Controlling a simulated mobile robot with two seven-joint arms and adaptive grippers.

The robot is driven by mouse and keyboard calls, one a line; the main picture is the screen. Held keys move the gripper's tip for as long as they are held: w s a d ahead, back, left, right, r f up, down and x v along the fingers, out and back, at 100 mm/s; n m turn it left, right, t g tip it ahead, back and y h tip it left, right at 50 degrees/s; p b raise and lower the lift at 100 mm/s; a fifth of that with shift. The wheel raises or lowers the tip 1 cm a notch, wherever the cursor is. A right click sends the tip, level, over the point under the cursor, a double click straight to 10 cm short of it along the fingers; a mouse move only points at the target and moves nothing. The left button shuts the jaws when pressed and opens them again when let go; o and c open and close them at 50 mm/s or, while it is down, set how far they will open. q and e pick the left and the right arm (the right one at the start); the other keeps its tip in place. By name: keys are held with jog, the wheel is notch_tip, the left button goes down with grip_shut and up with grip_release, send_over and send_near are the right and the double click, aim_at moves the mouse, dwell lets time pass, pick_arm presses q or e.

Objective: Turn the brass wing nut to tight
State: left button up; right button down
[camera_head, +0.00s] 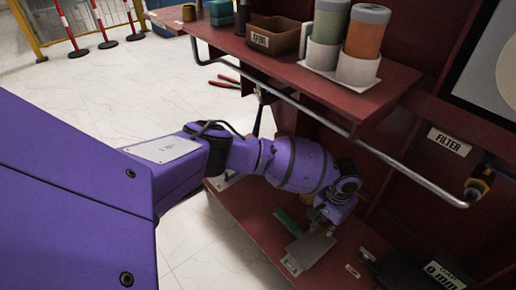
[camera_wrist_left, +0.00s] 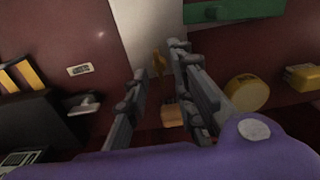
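A small brass-coloured piece (camera_wrist_left: 159,61), which looks like the wing nut, shows in the left wrist view in front of a pale plate (camera_wrist_left: 140,28). It lies between the tips of my left gripper (camera_wrist_left: 161,66); the dark fingers are apart, and I see no clear contact. The direction of its wings is too small and dark to tell. In the head view my left gripper (camera_head: 325,217) reaches down over a pale plate (camera_head: 308,250) on the lower red shelf (camera_head: 240,220); the wing nut is not discernible there. My right gripper is not in view.
A green piece (camera_head: 288,222) lies beside the plate. A metal rail (camera_head: 410,178) and the upper shelf (camera_head: 290,72), carrying cups and a brown bin (camera_head: 274,36), overhang the arm. A black box (camera_head: 432,275) stands right. The wrist view shows a yellow cylinder (camera_wrist_left: 247,93) and an orange block (camera_wrist_left: 172,116).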

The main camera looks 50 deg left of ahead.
pick_arm(q)
jog(key=shift+w+d+f+b, duration=0.1)
jog(key=shift+f+b, duration=0.1)
jog(key=shift+f, duration=0.3)
jog(key=shift+w+f+b, duration=0.1)
jog(key=shift+f+b, duration=0.05)
jog(key=shift+f, duration=0.3)
jog(key=shift+c, duration=0.2)
grip_shut()
